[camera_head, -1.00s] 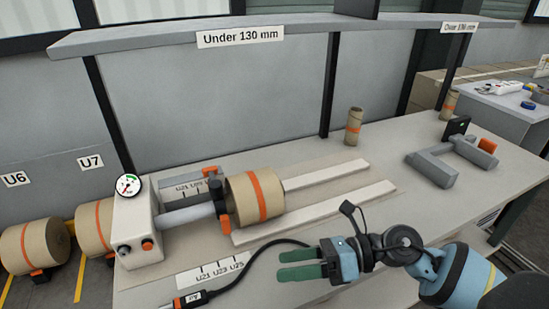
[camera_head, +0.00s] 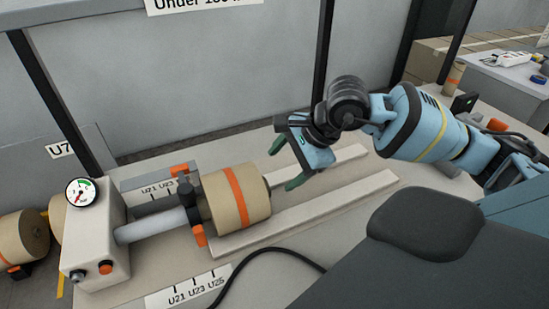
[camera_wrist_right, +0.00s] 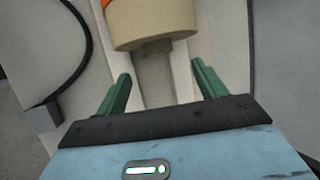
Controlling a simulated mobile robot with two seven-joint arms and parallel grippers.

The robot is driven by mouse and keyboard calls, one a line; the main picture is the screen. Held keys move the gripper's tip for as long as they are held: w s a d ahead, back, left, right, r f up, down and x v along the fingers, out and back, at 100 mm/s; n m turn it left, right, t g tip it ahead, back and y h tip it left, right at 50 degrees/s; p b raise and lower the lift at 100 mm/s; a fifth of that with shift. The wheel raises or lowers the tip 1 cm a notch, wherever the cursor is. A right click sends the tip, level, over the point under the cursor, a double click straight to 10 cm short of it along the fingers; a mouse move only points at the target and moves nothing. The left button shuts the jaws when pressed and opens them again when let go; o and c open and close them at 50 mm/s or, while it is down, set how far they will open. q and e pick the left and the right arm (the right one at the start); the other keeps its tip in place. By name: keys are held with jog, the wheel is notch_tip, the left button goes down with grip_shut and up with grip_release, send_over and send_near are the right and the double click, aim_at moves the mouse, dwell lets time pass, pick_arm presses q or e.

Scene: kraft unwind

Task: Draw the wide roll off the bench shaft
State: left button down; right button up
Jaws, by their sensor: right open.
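The wide kraft roll (camera_head: 222,205) with an orange band sits on the bench shaft (camera_head: 150,226), its free end facing right. It also shows at the top of the right wrist view (camera_wrist_right: 155,28). A dark collar with an orange lever (camera_head: 197,235) stands at the roll's left side. My right gripper (camera_head: 284,165) is open and empty, just right of the roll's free end, its green fingers pointing toward it. In the right wrist view the fingers (camera_wrist_right: 160,74) stand apart, short of the roll, with nothing between them touching. My left gripper is not in view.
Two pale rails (camera_head: 320,211) run along the bench to the right of the roll. The shaft's housing (camera_head: 95,240) with a gauge (camera_head: 80,192) stands at left. A black cable (camera_head: 240,268) lies in front. A shelf post (camera_head: 323,50) rises behind my gripper.

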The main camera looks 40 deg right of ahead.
aim_at(267, 185)
jog(key=x, duration=0.6)
jog(key=shift+s+a+f, duration=0.1)
jog(key=shift+s+a, duration=0.05)
jog(key=shift+s, duration=0.05)
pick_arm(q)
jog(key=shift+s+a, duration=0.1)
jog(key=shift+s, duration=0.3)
pick_arm(e)
jog(key=shift+x, duration=0.75)
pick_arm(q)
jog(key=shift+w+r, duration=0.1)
